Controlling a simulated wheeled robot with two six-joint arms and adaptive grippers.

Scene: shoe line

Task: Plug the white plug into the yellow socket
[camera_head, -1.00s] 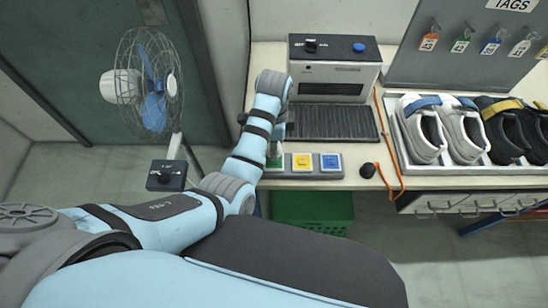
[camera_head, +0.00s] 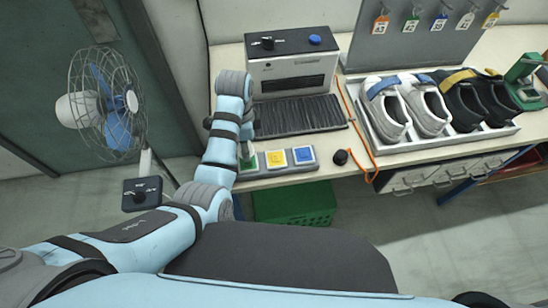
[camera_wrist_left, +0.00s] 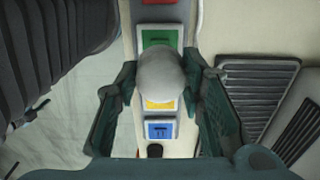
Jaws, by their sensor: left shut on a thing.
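The white plug (camera_wrist_left: 160,75) is rounded and sits between the fingers of my left gripper (camera_wrist_left: 162,68), which is shut on it. In the wrist view it covers part of the yellow socket (camera_wrist_left: 160,104); the gap between them cannot be judged. The yellow socket also shows in the head view (camera_head: 276,159), between a green socket (camera_head: 249,160) and a blue socket (camera_head: 304,155). In the head view my left gripper is over the green socket's area, mostly hidden by my arm. My right gripper is not in view.
A grey machine (camera_head: 292,65) with a dark ribbed belt (camera_head: 300,115) stands behind the sockets. A black knob-like thing (camera_head: 340,157) and an orange cord (camera_head: 362,140) lie to the right, before a shoe tray (camera_head: 430,141). A green crate (camera_head: 295,205) is below the table.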

